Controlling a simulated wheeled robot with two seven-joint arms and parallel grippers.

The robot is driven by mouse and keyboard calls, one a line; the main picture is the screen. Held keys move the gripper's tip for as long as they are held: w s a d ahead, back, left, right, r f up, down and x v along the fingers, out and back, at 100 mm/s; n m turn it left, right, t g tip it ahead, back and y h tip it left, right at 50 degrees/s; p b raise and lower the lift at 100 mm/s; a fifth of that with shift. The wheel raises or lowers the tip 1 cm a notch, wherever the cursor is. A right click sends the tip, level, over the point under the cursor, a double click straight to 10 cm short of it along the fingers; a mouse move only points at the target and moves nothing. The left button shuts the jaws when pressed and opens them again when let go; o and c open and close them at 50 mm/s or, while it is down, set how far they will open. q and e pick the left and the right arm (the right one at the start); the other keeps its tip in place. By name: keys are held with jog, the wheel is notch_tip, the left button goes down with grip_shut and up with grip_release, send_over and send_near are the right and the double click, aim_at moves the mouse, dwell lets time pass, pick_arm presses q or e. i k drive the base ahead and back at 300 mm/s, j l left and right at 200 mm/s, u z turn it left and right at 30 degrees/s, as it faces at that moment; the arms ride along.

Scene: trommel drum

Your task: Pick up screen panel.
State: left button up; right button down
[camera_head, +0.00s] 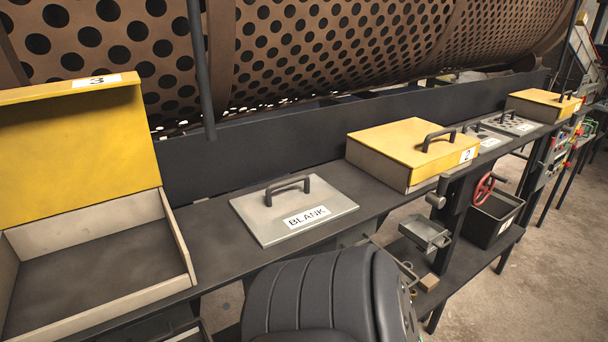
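A flat grey panel labelled BLANK (263,222) lies on the dark bench (213,225), with a black handle (288,185) standing up from its top. Further right, a smaller panel with dark holes and a handle (513,124) lies on the bench. Another light labelled panel (490,142) lies beside it, partly hidden by the box marked 2. Which of these is the screen panel I cannot tell for certain. Neither of my grippers shows in the head view.
An open, empty box (85,318) with a yellow lid marked 3 (80,150) stands at left. Closed yellow-lidded boxes (400,140) (540,103) stand along the bench. The perforated drum (330,50) is behind. A red handwheel (484,188) and dark bin (494,215) sit lower right.

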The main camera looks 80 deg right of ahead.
aim_at(285, 210)
jog(key=z, duration=2.45)
jog(key=k+l, duration=0.1)
jog(key=k, duration=0.1)
